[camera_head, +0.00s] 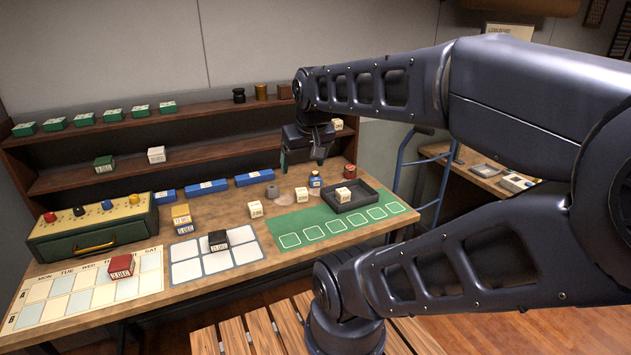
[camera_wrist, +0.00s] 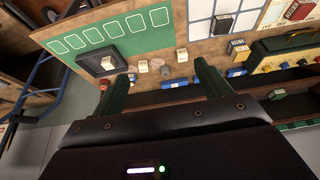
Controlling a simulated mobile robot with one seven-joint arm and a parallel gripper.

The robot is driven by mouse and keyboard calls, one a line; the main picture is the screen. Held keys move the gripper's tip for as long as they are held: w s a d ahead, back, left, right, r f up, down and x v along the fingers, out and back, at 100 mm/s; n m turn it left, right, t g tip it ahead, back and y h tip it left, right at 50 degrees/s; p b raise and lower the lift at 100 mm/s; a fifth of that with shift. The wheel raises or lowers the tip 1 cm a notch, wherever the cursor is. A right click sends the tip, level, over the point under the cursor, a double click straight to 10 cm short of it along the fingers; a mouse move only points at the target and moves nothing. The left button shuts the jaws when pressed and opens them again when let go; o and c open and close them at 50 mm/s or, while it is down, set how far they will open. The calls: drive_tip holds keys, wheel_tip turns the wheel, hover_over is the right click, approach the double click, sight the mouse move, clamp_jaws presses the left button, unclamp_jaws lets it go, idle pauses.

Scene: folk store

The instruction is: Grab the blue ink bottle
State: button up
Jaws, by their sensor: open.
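The blue ink bottle (camera_head: 315,179) is small, with a dark cap and a pale label. It stands upright on the wooden table, just left of the dark tray. My gripper (camera_head: 302,163) is open and empty, pointing down above the back of the table, over the bottle area. The bottle looks apart from the fingers. In the wrist view my gripper (camera_wrist: 162,73) spans the lower middle; the bottle shows as a small blue shape (camera_wrist: 132,76) by the left fingertip, partly hidden.
A dark tray (camera_head: 362,207) holding a white cube stands right of the bottle. A red spool (camera_head: 349,171) is behind it. The shelf (camera_head: 215,150) runs behind. The green mat's (camera_head: 290,222) front is clear.

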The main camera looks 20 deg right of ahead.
drive_tip(key=shift+c, duration=0.4)
drive_tip(key=m+g+h, duration=0.4)
drive_tip(key=m+g, duration=0.2)
drive_tip(key=m, duration=1.5)
hover_over(315, 178)
drive_tip(key=w+a, duration=0.3)
wheel_tip(315, 178, down, 23)
drive_tip(key=x, duration=0.5)
drive_tip(key=shift+f, duration=0.3)
drive_tip(key=shift+d+x, duration=0.1)
drive_tip(key=shift+x, duration=1.15)
drive_tip(key=shift+d+x, duration=0.15)
drive_tip(key=shift+x, duration=1.15)
drive_tip(key=shift+s+r, duration=0.1)
drive_tip(key=shift+s, duration=0.05)
